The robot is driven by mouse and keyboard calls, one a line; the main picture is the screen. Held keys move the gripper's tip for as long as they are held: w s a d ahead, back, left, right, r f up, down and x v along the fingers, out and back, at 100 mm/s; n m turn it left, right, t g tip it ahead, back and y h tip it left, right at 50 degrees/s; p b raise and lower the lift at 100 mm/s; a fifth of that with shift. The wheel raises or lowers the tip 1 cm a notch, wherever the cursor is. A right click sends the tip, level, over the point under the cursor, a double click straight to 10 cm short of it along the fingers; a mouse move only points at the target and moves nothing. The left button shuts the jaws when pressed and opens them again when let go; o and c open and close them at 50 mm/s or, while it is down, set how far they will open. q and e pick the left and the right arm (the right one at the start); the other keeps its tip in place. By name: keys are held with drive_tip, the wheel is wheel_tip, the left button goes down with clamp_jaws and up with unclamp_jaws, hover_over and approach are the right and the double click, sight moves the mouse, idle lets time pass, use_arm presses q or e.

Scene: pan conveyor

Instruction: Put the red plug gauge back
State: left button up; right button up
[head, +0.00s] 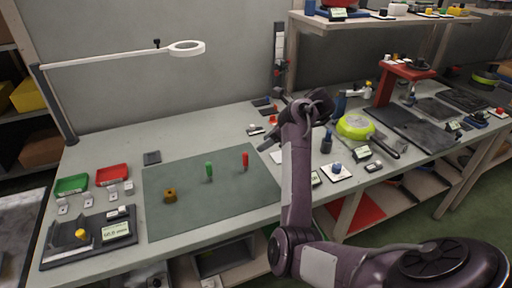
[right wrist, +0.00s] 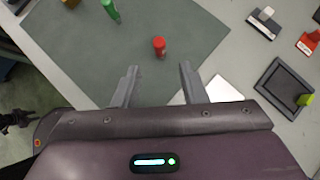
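The red plug gauge (head: 245,159) stands upright near the right edge of the grey-green mat (head: 225,209). In the right wrist view the red plug gauge (right wrist: 159,47) is just beyond and between my fingertips, not touching them. My right gripper (right wrist: 159,69) is open and empty. In the head view it is partly hidden by its own wrist. The green plug gauge (head: 209,171) stands on the mat to the left of the red one. A brass ring (head: 170,195) sits further left on the mat. My left gripper is not seen.
A green tray (head: 72,184) and a red tray (head: 112,175) lie left of the mat, with small labelled blocks before them. A dark gauge stand with a display (head: 116,231) is at the front left. A ring lamp (head: 186,48) hangs above. Small tools crowd the bench to the right.

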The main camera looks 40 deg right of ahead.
drive_tip(key=p+v, duration=0.2)
drive_tip(key=v, duration=0.2)
drive_tip(key=shift+p, duration=0.3)
idle(0.3)
